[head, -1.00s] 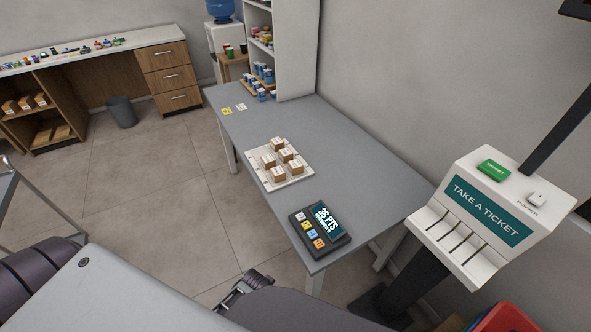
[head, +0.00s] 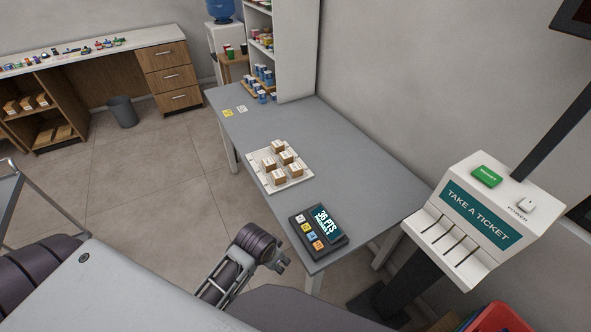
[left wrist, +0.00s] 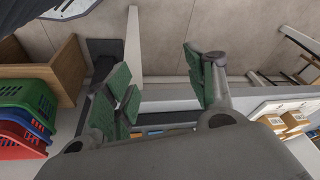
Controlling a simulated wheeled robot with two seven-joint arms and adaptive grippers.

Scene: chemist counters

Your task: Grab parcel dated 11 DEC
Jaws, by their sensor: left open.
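Several small brown cardboard parcels (head: 279,177) with white labels stand on a white tray (head: 257,165) on the grey counter. Dates on the labels are too small to read, so I cannot tell which parcel is 11 DEC. My left gripper (head: 281,261) is open and empty, in front of the counter's near edge, below and left of the keypad device, apart from the parcels. In the left wrist view its green-padded fingers (left wrist: 162,85) are spread, and some parcels (left wrist: 294,118) show at the right edge. My right gripper is not in view.
A dark keypad device (head: 318,229) with a screen sits between the tray and the counter's near end. A ticket machine (head: 484,215) stands at the right. Stacked baskets (left wrist: 22,120) show in the left wrist view. The counter (head: 345,165) beyond the tray is mostly clear.

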